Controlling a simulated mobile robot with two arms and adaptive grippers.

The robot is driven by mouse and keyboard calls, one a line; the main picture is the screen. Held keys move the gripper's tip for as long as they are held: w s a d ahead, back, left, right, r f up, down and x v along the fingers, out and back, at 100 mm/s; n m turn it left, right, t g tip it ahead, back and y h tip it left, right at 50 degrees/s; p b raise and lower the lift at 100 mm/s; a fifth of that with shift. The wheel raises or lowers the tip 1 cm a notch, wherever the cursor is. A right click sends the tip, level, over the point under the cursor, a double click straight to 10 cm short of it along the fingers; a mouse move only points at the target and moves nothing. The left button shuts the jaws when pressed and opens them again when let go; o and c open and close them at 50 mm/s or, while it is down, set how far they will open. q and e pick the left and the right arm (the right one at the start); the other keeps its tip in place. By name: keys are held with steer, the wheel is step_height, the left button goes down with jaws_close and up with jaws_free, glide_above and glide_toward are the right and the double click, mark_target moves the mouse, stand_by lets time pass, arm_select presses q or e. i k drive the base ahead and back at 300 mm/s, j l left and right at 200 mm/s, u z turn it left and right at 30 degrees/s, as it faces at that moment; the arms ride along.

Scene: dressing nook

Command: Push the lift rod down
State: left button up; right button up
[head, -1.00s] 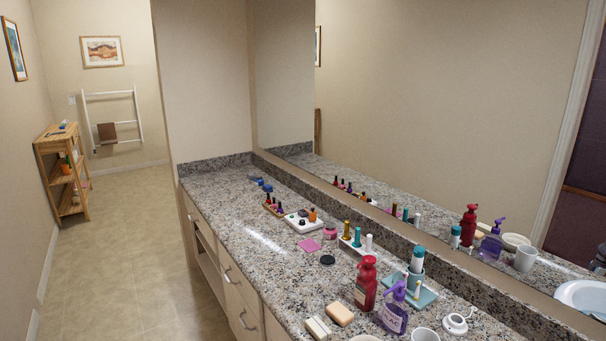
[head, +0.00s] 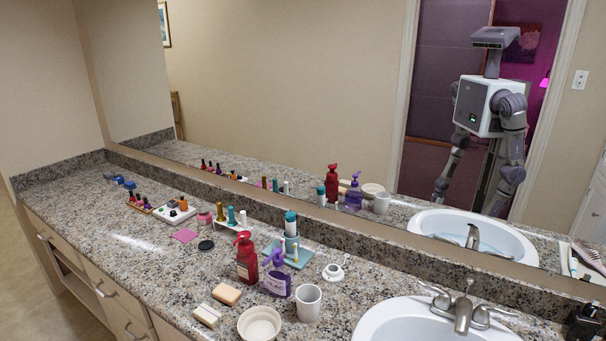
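The lift rod (head: 469,284) is a thin metal rod with a small knob, standing up behind the spout of the faucet (head: 463,313) at the lower right. The faucet has a lever handle on each side. It sits at the back of the white sink (head: 425,325), which the lower picture edge cuts off. Neither of my grippers shows directly in front of the camera. My reflection in the mirror shows my arms hanging down, too small to read the grippers.
On the granite counter (head: 90,235), left of the sink, are a white cup (head: 309,302), a bowl (head: 260,325), a purple pump bottle (head: 277,275), a red pump bottle (head: 246,258) and soap (head: 226,294). A black bottle (head: 583,323) stands at the far right. The mirror (head: 290,90) rises behind.

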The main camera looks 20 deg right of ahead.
mark_target(471, 280)
steer(key=z, duration=1.9)
